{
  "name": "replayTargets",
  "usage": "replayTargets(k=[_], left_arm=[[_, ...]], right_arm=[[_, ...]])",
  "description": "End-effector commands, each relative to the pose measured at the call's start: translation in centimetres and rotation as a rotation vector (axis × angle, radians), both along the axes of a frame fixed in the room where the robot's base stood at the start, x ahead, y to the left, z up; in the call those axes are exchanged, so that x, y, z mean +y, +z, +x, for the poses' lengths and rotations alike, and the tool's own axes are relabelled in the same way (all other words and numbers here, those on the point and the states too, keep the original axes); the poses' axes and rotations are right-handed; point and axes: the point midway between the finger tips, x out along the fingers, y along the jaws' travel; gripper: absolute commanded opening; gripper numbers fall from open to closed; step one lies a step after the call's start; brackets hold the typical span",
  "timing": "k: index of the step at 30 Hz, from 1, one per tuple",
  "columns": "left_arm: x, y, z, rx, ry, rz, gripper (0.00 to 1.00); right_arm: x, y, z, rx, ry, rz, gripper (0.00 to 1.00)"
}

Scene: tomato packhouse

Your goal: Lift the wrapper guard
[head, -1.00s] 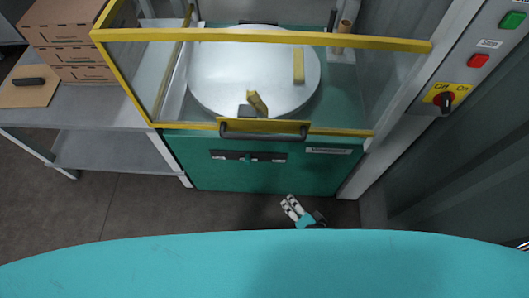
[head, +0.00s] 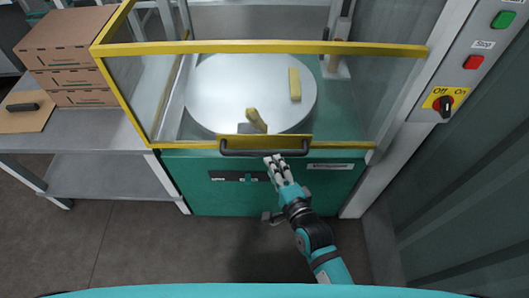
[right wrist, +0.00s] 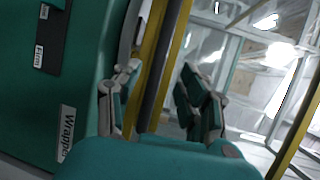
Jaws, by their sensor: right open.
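The wrapper guard is a clear panelled cover with a yellow frame (head: 260,47), lowered over the wrapper's round turntable. Its dark handle (head: 265,152) runs along the front lower edge; in the right wrist view the handle (right wrist: 157,65) is a dark bar beside yellow frame. My right gripper (head: 273,160) is open, with its fingertips at the handle's lower side in the head view. In the right wrist view, the bar shows between the two fingers of the gripper (right wrist: 160,95); I cannot tell whether they touch it. My left gripper is not in view.
The green wrapper body (head: 210,195) stands below the guard. A control panel with a green button (head: 503,20), a red stop button (head: 473,62) and a rotary switch (head: 445,103) is at right. Cartons (head: 65,60) sit on a grey table (head: 95,140) at left.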

Motion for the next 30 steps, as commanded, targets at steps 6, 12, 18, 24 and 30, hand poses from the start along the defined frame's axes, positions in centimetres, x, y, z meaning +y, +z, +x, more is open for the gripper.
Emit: replayTargets(k=[6, 12, 18, 24, 30], left_arm=[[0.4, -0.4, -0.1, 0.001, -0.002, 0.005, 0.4], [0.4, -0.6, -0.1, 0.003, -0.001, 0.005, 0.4], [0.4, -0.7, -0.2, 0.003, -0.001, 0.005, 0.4], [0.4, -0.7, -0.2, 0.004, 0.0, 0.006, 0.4], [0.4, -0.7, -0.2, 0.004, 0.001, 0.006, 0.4]], right_arm=[[1.7, -0.8, 4.1, -0.001, 0.0, -0.001, 0.42], [2.6, -1.2, 6.1, 0.0, 0.0, -0.001, 0.42], [2.8, -1.3, 6.6, 0.001, 0.0, 0.0, 0.42], [2.8, -1.3, 6.6, 0.001, 0.0, -0.001, 0.39], [2.8, -1.3, 6.6, 0.001, 0.0, -0.001, 0.13]])
